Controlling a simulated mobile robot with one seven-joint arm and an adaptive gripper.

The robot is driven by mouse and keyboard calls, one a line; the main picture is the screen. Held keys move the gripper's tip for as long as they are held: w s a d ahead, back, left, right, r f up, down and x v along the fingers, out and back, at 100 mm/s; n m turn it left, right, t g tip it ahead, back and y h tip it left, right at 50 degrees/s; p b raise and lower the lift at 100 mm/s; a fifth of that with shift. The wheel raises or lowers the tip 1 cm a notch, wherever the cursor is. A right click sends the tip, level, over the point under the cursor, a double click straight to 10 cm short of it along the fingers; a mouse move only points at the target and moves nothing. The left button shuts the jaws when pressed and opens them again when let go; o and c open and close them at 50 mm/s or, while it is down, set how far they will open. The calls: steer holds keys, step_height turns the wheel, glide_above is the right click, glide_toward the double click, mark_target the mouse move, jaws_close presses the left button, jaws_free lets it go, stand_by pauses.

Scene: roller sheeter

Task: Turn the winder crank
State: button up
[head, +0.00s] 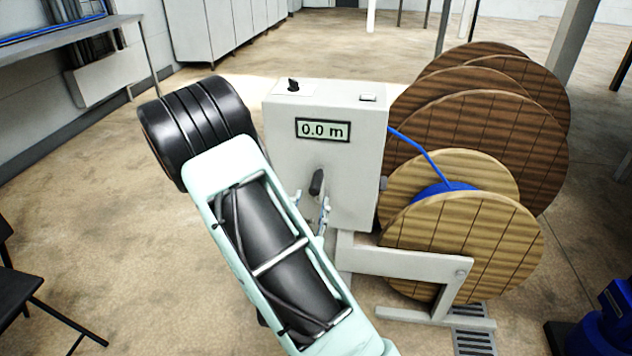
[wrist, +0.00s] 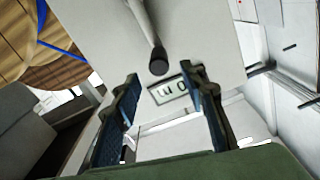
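The winder is a light grey box (head: 345,170) with a display (head: 322,130) reading 0.0 m. Its crank has a dark handle (head: 316,183) on the front face in the head view. In the wrist view the handle (wrist: 158,62) points toward the camera from the grey crank arm (wrist: 144,20). My gripper (wrist: 163,76) is open and empty. Its two blue-padded fingers stand apart, and the handle end shows in the gap just beyond their tips. I cannot tell the remaining depth. In the head view my arm hides most of my gripper.
Wooden cable reels (head: 470,240) stand right of the winder, with blue cable (head: 420,146) running to the box. A grey stand (head: 400,262) is below. A black chair (head: 35,300) is at the lower left. Open floor (head: 100,190) lies to the left.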

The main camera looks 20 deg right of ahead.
mark_target(318, 179)
steer(key=x, duration=1)
steer(key=shift+d, duration=0.15)
steer(key=shift+c, duration=0.7)
jaws_close()
